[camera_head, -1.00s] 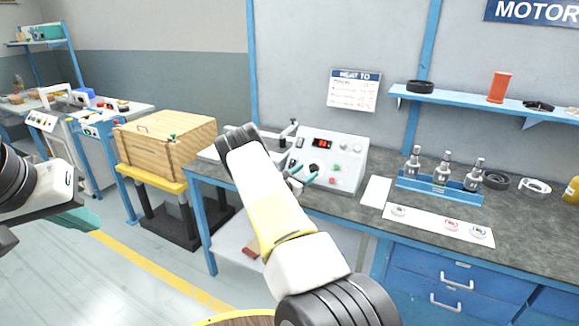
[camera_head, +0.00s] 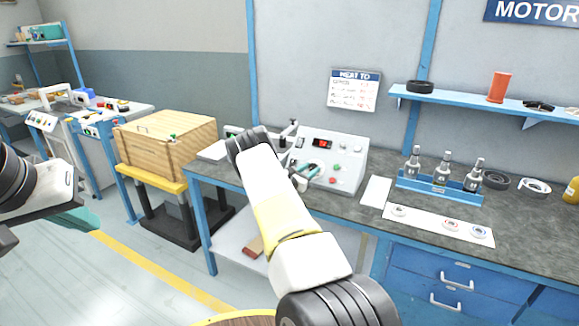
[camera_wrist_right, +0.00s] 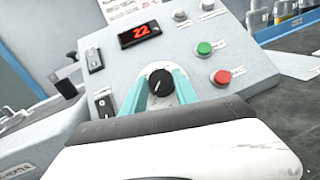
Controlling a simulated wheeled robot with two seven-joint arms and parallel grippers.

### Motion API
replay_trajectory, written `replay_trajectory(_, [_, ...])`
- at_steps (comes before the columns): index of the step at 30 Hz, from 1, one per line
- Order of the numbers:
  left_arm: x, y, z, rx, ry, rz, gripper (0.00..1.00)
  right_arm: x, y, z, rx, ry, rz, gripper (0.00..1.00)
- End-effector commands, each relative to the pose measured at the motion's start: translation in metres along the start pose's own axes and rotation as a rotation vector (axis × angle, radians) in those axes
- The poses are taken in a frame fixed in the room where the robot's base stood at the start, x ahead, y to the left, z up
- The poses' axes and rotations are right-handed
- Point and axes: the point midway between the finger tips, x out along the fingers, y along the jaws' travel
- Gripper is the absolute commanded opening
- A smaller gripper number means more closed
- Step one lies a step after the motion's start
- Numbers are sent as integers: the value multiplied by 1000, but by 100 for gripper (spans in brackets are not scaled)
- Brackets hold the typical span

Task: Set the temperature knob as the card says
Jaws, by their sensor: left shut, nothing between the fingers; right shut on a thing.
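The temperature knob (camera_wrist_right: 161,83) is a black dial with a white pointer line on the sloped grey control panel (camera_wrist_right: 130,68). My right gripper (camera_head: 311,171) is shut on the knob, with a teal finger on each side of it in the right wrist view. A red display (camera_wrist_right: 139,34) above it reads 22. The card (camera_head: 354,90) hangs on the wall behind the bench; its lines are too small to read for sure. My left gripper (camera_head: 80,217) is shut and empty, at the left over the floor, away from the bench.
The panel also has a green button (camera_wrist_right: 204,48), a red button (camera_wrist_right: 221,77) and black rocker switches (camera_wrist_right: 94,60). To the right stand a blue rack with bottle-like parts (camera_head: 440,190) and a white strip (camera_head: 425,218). A wooden crate (camera_head: 165,143) is left of the bench.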

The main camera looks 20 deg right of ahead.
Motion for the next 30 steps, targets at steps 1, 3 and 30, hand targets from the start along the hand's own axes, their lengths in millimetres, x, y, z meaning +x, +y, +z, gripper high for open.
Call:
replay_trajectory(1, [0, 0, 0, 0, 0, 0, 0, 0, 0, 0, 4, 0, -4, 0])
replay_trajectory(3, [0, 0, 0, 0, 0, 0, 0, 0, 1, 0, 15, 1, -14, 0])
replay_trajectory(30, [0, 0, 0, 0, 0, 0, 0, 2, 8, 2, 377, 30, -389, 0])
